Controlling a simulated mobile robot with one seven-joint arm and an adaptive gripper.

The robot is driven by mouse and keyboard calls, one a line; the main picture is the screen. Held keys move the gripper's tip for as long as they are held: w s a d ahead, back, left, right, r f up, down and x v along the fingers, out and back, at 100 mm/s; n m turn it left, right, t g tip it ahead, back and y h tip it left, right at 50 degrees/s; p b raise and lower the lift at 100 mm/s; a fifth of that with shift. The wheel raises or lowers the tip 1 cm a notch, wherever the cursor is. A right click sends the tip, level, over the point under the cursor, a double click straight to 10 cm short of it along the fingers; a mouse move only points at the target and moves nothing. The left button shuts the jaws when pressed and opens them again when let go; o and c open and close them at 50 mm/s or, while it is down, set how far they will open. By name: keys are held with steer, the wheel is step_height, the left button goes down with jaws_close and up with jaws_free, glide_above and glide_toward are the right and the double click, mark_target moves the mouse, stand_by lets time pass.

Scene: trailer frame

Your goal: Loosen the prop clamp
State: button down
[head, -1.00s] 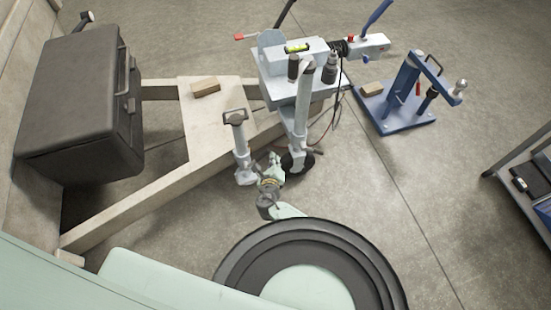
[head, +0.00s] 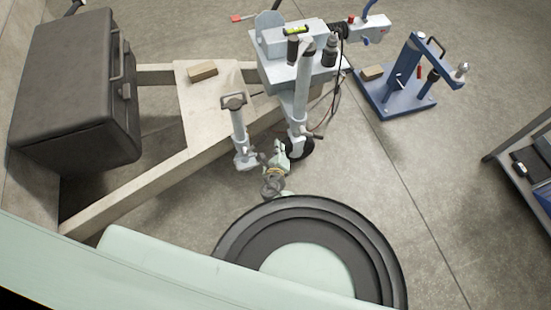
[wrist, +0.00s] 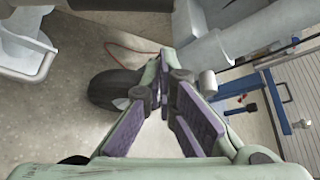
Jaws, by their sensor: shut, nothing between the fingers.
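The grey prop (head: 238,128) stands beside the trailer frame, with a T-shaped handle on top. Its light grey lower part (head: 245,158) is left of my gripper in the head view. In the wrist view a pale fitting (wrist: 25,55) at upper left looks like this lower part. I cannot make out a separate prop clamp lever. My gripper (head: 284,147) is low between the prop and the jockey wheel post (head: 301,95). In the wrist view my gripper's fingers (wrist: 165,62) come together at the tips, empty, near the black jockey wheel (wrist: 112,90).
A black case (head: 70,95) stands on the trailer frame (head: 135,185) at left. A wood block (head: 203,71) lies on the frame. The coupling with a spirit level (head: 296,30) is above the post. A blue stand (head: 395,98) is at right. Open floor lies at lower right.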

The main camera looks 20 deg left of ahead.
steer(key=p+v, duration=0.1)
steer(key=v, duration=0.8)
steer(key=shift+s+d, duration=0.3)
steer(key=shift+d, duration=0.15)
steer(key=shift+a, duration=0.1)
